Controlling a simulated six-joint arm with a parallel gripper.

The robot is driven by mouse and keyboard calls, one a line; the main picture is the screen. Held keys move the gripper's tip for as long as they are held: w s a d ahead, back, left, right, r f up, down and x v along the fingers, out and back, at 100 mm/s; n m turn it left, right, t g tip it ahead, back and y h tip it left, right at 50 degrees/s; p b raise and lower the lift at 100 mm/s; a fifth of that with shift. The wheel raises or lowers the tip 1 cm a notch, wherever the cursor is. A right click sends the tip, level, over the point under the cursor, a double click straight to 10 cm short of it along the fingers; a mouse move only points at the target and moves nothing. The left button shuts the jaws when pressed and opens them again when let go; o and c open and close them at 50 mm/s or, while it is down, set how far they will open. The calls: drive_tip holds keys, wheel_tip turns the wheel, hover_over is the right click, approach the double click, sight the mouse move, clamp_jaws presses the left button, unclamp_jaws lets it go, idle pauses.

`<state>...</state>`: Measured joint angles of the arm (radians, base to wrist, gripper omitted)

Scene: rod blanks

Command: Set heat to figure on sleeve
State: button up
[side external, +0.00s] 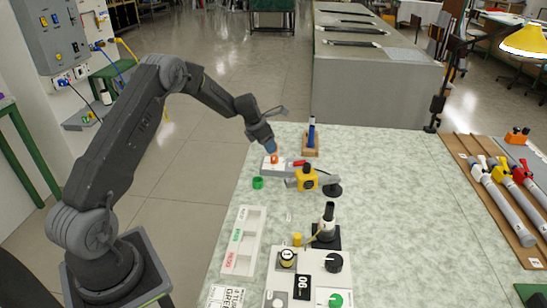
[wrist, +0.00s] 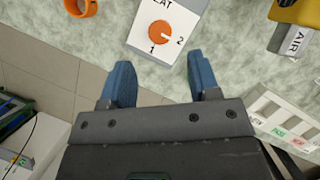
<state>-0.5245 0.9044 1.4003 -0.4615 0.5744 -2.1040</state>
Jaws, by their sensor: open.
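The heat dial is an orange round knob (wrist: 162,33) on a white plate (wrist: 143,22), with the figures 1 and 2 beside it and a partly cut-off label. A small pale mark on the knob seems to point toward the 2. In the side view the knob (side external: 274,158) sits on a small white-topped box (side external: 266,167). My gripper (wrist: 160,70) is open and empty, its blue fingers apart on the near side of the plate. In the side view my gripper (side external: 270,148) is just above the knob. I cannot identify the sleeve or read its figure.
A yellow unit (side external: 306,179) stands close to the box's right, near a grey block marked AIR (wrist: 294,40). An orange ring (wrist: 80,7) lies left.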

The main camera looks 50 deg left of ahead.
sight(274, 157)
drive_tip(key=x, duration=0.7)
drive_tip(key=shift+w+f, duration=0.1)
drive_tip(key=shift+c, duration=0.3)
drive_tip(key=c, duration=0.9)
drive_tip(key=shift+o, duration=0.2)
